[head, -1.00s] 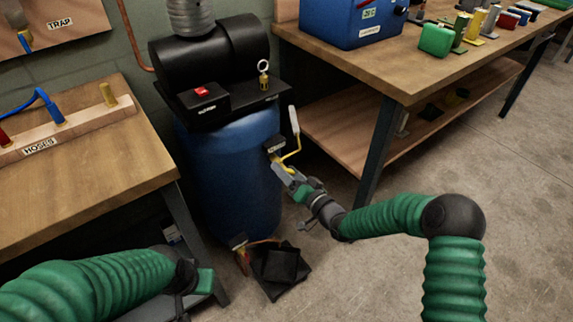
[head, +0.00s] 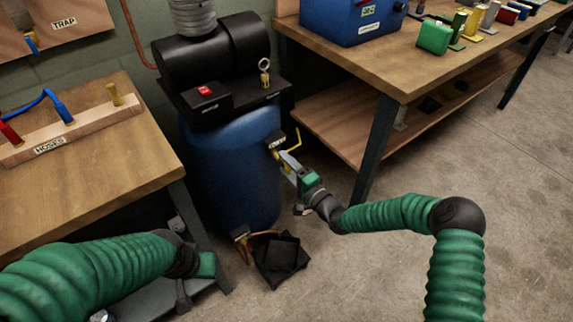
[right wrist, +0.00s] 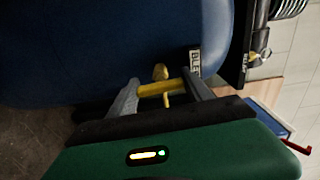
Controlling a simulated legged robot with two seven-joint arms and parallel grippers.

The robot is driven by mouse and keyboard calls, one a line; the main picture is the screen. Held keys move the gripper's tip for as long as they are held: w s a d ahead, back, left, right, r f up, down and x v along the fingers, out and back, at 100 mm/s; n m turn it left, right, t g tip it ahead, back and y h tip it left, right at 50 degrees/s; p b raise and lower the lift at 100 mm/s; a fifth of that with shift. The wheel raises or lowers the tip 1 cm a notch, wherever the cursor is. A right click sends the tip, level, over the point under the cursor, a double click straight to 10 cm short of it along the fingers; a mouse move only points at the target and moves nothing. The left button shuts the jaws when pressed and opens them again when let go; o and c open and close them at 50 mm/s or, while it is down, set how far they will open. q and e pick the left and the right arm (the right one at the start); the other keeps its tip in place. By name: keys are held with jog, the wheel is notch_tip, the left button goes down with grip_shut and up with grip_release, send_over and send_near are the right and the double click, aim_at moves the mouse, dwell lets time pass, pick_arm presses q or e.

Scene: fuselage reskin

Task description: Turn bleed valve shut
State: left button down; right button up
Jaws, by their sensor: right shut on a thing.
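The blue tank (head: 235,175) stands upright with a small label reading partly "BLE" (right wrist: 195,61) on its side. By that label is the bleed valve, a brass fitting (right wrist: 160,72) with a yellow handle (right wrist: 155,90). In the head view the yellow handle (head: 294,142) sticks out to the right of the tank. My right gripper (right wrist: 157,92) is shut on the yellow handle, one grey finger on each side; in the head view it is at the tank's right side (head: 288,163). My left gripper (head: 205,265) hangs at lower left, away from the valve; its fingers are unclear.
A black compressor unit (head: 213,60) with a red switch tops the tank. A wooden bench (head: 90,185) stands left; another bench (head: 400,75) with a blue case (head: 345,22) stands right. Floor at right is clear.

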jog(key=shift+d+f+m, duration=0.15)
jog(key=shift+d+m, duration=0.05)
jog(key=shift+m, duration=0.2)
jog(key=o, duration=1.1)
jog(key=shift+o, duration=1.3)
jog(key=shift+w, duration=0.1)
jog(key=p+v, duration=0.4)
jog(key=v, duration=1.3)
jog(key=shift+a, duration=0.1)
